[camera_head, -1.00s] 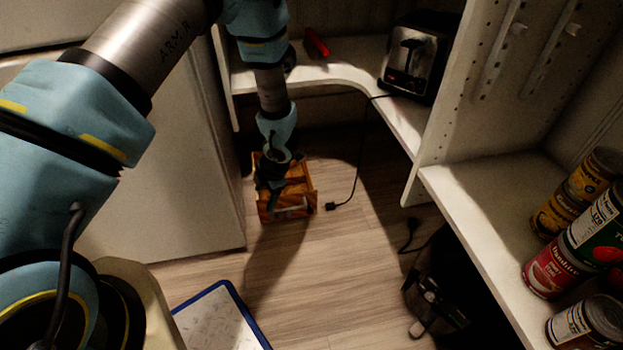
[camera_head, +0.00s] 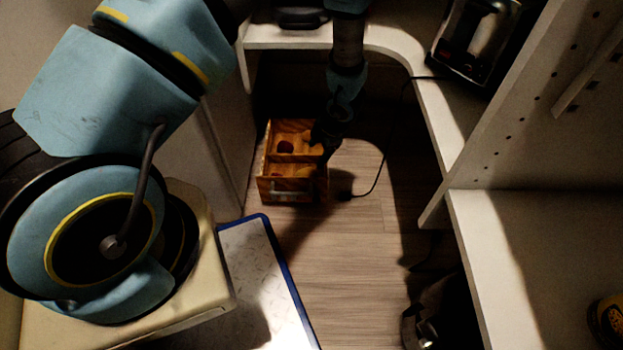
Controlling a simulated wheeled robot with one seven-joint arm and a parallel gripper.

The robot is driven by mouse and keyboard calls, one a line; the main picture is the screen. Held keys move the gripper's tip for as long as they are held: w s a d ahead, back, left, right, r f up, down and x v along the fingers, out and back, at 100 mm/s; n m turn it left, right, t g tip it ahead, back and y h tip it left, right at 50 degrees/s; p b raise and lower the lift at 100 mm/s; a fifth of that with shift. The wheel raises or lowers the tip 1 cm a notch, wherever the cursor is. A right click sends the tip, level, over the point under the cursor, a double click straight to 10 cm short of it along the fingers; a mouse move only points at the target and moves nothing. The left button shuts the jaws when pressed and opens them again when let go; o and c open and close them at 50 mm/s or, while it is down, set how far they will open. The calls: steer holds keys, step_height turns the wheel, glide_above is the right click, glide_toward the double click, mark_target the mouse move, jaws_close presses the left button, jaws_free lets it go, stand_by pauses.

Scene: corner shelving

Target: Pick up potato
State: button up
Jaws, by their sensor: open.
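A wooden crate (camera_head: 292,188) stands on the floor below the corner shelf. Several rounded brownish things lie in its compartments; potatoes may be among them, but the light is too dim to tell which. One dark round thing (camera_head: 285,147) lies in the back compartment, and paler lumps lie beside it and in the front compartment. My gripper (camera_head: 322,150) is at the crate's right side, pointing down, dark against the shadow. It is open, and I see nothing held in it. Its fingertips are hard to make out and hide part of the crate's right edge.
A white corner shelf (camera_head: 400,60) runs above and behind the crate, with a toaster (camera_head: 475,40) on it. A black cord with a plug (camera_head: 346,196) lies right of the crate. The middle floor (camera_head: 350,270) is clear.

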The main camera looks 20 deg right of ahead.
mark_target(309, 174)
steer(key=b+x, duration=0.2)
steer(key=x, duration=0.1)
steer(key=b+x, duration=0.1)
steer(key=x, duration=0.2)
steer(key=s+b+x, duration=0.1)
steer(key=b+x, duration=0.1)
steer(key=x, duration=0.1)
steer(key=shift+w+d+f+b, duration=0.1)
steer(key=shift+d+f+b, duration=0.15)
steer(key=shift+f+b, duration=0.1)
steer(key=b+x, duration=0.2)
steer(key=x, duration=0.1)
steer(key=b+x, duration=0.1)
steer(key=x, duration=0.1)
steer(key=shift+a+b, duration=0.25)
steer(key=shift+b, duration=0.15)
steer(key=shift+r, duration=0.15)
steer(key=shift+c, duration=0.4)
steer(key=c, duration=1.1)
